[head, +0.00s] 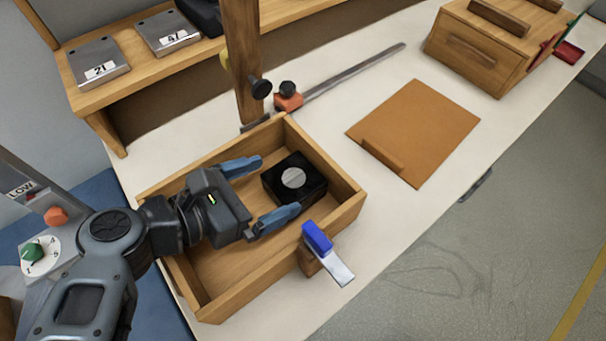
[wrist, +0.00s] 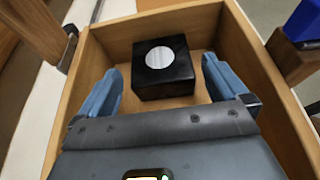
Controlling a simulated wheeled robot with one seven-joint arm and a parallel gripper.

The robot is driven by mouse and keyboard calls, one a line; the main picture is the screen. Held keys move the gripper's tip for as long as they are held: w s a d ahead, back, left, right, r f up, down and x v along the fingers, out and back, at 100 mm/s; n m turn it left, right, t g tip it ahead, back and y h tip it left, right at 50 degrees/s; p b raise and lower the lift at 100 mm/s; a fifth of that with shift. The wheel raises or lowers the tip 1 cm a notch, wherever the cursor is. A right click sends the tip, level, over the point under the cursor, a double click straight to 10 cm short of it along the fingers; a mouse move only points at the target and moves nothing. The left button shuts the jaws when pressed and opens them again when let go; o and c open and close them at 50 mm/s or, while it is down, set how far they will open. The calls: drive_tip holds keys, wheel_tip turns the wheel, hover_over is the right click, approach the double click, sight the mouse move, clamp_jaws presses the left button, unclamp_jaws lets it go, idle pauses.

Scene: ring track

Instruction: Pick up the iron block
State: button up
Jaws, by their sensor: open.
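The iron block looks like a black square block (head: 296,190) with a round silver disc on top. It sits inside an open wooden tray (head: 190,290), towards the tray's right end. My gripper (head: 268,193) is open and low over the tray, its two blue fingers spread to either side of the near part of the block. In the wrist view the black block (wrist: 165,80) lies just beyond and between the blue fingertips (wrist: 162,80), with nothing held. Whether a finger touches the block I cannot tell.
The tray's wooden walls surround the fingers. A blue-topped piece with a metal plate (head: 318,238) is at the tray's front right edge. A wooden post (head: 243,65) and a metal rail (head: 350,75) stand behind. A brown board (head: 425,125) lies to the right on the pale bench.

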sight(301, 172)
drive_tip(key=p+x, duration=0.2)
drive_tip(key=x, duration=0.3)
drive_tip(key=shift+w+d, duration=0.25)
drive_tip(key=shift+d, duration=0.1)
drive_tip(key=shift+w+d+f, duration=0.1)
drive_tip(key=shift+w+f, duration=0.05)
drive_tip(key=c, duration=1.6)
drive_tip(key=shift+c, duration=0.5)
